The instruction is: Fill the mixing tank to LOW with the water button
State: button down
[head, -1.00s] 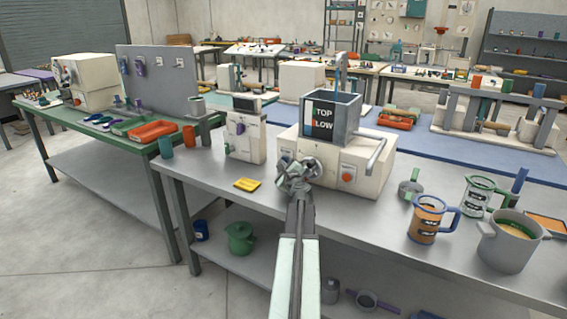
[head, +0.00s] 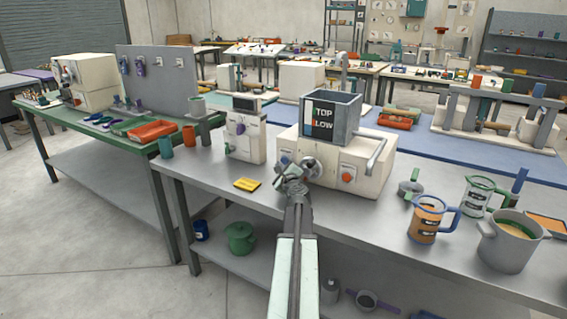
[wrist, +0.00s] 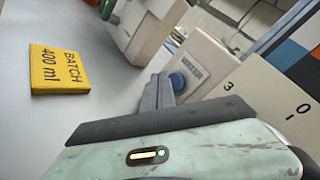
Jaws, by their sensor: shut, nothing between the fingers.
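The mixing tank (head: 345,112) is a grey open box on a cream machine body (head: 375,165). Its front has a dark panel reading TOP and LOW; I cannot make out a water level. The water button is blue and round, on a plate lettered WATER, in the wrist view (wrist: 178,82). In the head view it shows small (head: 285,160), just above my gripper. My gripper (head: 281,181) is shut and empty in front of the machine. In the wrist view its fingertips (wrist: 158,86) are right beside the button; I cannot tell whether they touch it.
A yellow card reading BATCH 400 ml (wrist: 60,68) lies on the table left of my gripper. A cream unit with a small screen (head: 245,135) stands left of the machine. An orange-brown jug (head: 425,220) and a grey pot (head: 505,248) stand to the right.

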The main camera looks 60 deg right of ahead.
jog(key=shift+a, duration=2.5)
